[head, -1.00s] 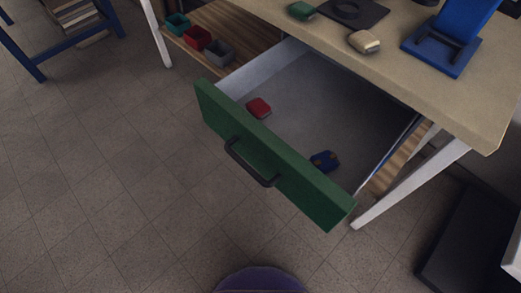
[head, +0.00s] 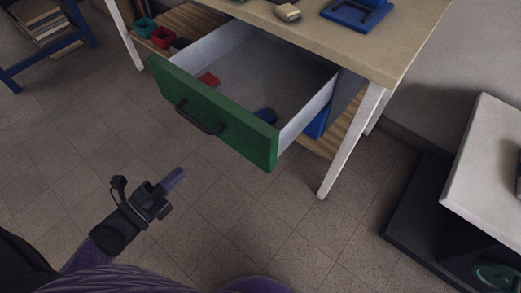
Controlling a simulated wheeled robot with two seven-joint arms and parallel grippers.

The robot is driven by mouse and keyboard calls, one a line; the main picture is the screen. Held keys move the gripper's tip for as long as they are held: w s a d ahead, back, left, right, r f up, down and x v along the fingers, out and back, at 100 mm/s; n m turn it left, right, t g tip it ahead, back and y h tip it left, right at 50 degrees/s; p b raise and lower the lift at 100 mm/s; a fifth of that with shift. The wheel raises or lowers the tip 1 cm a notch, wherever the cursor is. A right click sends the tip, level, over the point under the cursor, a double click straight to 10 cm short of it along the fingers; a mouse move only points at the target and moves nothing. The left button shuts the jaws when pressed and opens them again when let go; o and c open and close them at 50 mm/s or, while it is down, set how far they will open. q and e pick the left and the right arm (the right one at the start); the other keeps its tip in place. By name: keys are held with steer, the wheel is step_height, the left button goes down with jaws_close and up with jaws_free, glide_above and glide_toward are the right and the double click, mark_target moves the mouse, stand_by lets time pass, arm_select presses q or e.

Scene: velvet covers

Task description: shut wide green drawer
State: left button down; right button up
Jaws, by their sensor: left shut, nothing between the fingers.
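The wide green drawer (head: 222,118) is pulled well out from under the tabletop. Its green front has a dark bar handle (head: 199,117). Inside the drawer lie a red box (head: 208,79) and a dark blue item (head: 266,115). My left gripper (head: 174,181) is in the lower left of the head view, shut and empty. It is above the floor, in front of the drawer and apart from its handle. My right gripper is not in view.
A white leg (head: 350,145) stands right of the drawer. Small bins (head: 161,37) sit on a wooden shelf. A dark base and pale-topped unit (head: 490,170) stand right. The floor before the drawer is clear.

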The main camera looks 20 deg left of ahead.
mark_target(230, 127)
arm_select(q)
steer(key=b+x, duration=0.4)
steer(key=x, duration=0.9)
steer(key=shift+w+r, duration=0.1)
steer(key=shift+w, duration=0.1)
steer(key=shift+w+d, duration=0.2)
steer(key=shift+w, duration=0.15)
steer(key=shift+r, duration=0.1)
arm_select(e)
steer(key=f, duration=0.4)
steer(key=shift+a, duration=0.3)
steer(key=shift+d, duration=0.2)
arm_select(q)
steer(key=shift+w, duration=0.1)
